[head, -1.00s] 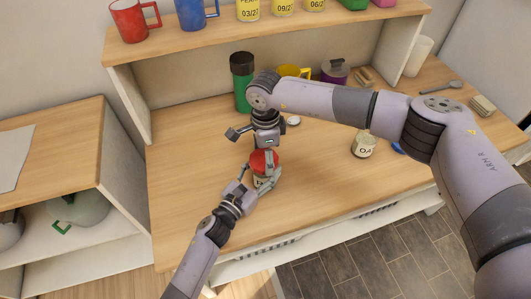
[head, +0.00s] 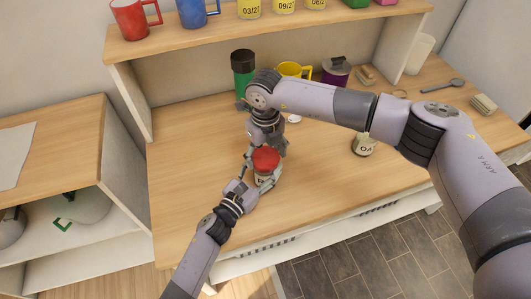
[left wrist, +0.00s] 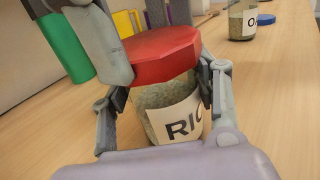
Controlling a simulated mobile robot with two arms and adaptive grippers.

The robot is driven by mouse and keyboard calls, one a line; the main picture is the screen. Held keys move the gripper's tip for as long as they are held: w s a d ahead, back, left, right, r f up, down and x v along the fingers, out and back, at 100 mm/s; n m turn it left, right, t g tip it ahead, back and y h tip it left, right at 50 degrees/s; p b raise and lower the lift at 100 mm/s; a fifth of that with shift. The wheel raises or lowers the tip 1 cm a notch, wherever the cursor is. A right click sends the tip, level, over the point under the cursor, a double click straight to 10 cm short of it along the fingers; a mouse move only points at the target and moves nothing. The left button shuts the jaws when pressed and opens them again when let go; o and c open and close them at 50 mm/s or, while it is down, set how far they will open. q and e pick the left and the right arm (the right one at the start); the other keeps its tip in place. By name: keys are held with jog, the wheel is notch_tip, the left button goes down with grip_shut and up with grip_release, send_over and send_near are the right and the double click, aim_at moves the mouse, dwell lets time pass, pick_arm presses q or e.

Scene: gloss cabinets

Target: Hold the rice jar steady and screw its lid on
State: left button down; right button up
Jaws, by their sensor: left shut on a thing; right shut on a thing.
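The rice jar (head: 261,180) stands upright near the front of the table, with a white label reading "RIC" in the left wrist view (left wrist: 176,121). Its red lid (head: 265,158) sits on top of the jar's mouth; it also shows in the left wrist view (left wrist: 163,56). I cannot tell how far it is threaded. My left gripper (head: 262,182) is shut around the jar's body, a finger on each side.
A green-and-black bottle (head: 243,78), a yellow mug (head: 293,71) and a purple container (head: 336,71) stand at the back under the shelf. A jar labelled "OA" (head: 364,147) stands to the right. The table left of the jar is clear.

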jog(key=shift+s+f, duration=0.1)
jog(key=shift+s, duration=0.1)
dwell(0.7)
jog(key=o, duration=0.8)
jog(key=shift+w, duration=0.1)
jog(key=shift+r, duration=0.2)
jog(key=shift+r, duration=2.15)
jog(key=shift+c, duration=0.5)
